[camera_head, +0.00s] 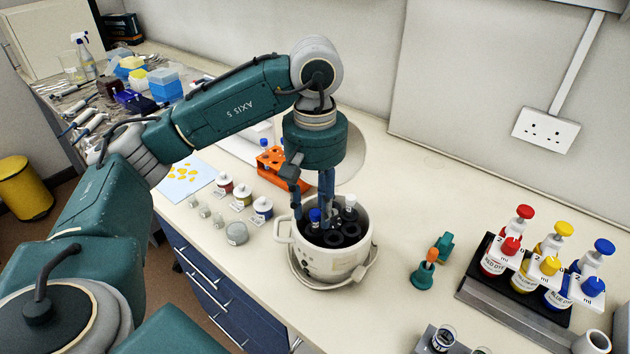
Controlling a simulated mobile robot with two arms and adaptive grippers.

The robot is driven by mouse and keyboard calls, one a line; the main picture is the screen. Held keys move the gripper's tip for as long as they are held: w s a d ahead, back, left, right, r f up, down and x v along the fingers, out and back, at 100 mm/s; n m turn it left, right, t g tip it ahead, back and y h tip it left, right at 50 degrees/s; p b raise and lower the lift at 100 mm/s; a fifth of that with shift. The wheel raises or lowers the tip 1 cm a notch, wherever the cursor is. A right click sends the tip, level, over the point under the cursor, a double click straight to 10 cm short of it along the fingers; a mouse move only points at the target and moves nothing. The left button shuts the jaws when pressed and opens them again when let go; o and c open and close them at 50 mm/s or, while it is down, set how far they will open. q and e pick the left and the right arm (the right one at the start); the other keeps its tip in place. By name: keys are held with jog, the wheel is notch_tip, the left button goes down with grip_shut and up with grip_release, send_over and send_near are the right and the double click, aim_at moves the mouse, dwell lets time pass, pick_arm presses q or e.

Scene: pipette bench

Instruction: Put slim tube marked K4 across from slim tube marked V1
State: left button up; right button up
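A white pot-shaped centrifuge (318,262) stands open on the bench, with a dark rotor inside. A slim tube with a blue cap (315,216) stands in the rotor on the left. A slim tube with a white cap (350,202) stands toward its back right. I cannot read the marks on either tube. My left gripper (312,214) points down into the centrifuge. Its fingers look spread, near the blue-capped tube; I see no clear grip on it. An orange rack (271,172) behind the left arm holds more tubes, partly hidden. My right gripper is not in view.
Small lidded jars (243,196) stand left of the centrifuge. A green stand (422,276) is to its right. Dye bottles (523,285) in a dark holder fill the far right.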

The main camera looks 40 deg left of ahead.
pick_arm(q)
notch_tip(320, 180, up, 10)
jog(key=shift+r, duration=0.15)
dwell(0.3)
dwell(0.4)
